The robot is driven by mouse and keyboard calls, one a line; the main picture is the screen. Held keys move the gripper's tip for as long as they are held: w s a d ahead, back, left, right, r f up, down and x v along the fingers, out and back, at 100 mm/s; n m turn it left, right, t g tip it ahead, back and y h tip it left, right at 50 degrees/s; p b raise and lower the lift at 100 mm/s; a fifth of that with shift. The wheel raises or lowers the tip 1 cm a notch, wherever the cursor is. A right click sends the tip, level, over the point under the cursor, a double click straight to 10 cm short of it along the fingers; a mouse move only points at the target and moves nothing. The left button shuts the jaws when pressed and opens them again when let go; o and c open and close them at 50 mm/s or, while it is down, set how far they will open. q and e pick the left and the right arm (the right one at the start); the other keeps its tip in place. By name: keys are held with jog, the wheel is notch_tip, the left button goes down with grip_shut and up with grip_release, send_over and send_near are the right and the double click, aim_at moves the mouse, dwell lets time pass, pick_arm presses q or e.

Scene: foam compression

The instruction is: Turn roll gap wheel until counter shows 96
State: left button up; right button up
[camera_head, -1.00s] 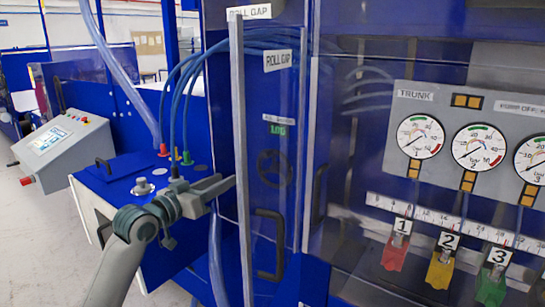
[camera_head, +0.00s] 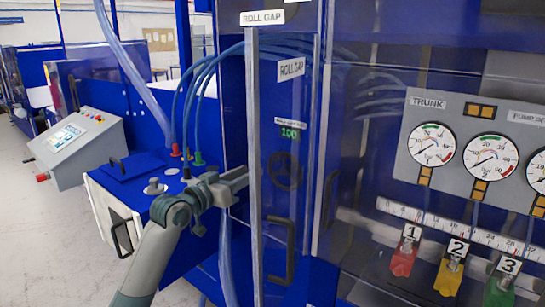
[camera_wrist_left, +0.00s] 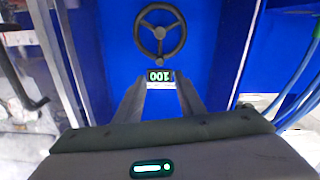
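The roll gap wheel (camera_head: 284,171) is a dark three-spoke handwheel on a blue panel, seen behind a clear door in the head view. It also shows whole at the top of the left wrist view (camera_wrist_left: 160,33). The counter (camera_head: 290,133) above it shows green 100; in the left wrist view the counter (camera_wrist_left: 160,76) appears upside down. My left gripper (camera_head: 243,180) is beside the pale door edge, to the left of the wheel. In the left wrist view its fingers (camera_wrist_left: 160,88) are apart and empty, not touching the wheel. My right gripper is out of view.
The pale door edge (camera_head: 254,190) stands upright by my gripper, and a black door handle (camera_head: 280,250) is below the wheel. Blue hoses (camera_head: 188,100) arch behind the arm. Gauges (camera_head: 432,145) and numbered clamps (camera_head: 405,255) are at right. A control console (camera_head: 75,145) stands at left.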

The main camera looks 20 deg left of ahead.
pick_arm(q)
jog(key=p+x, duration=0.4)
jog(key=x, duration=0.8)
grip_shut()
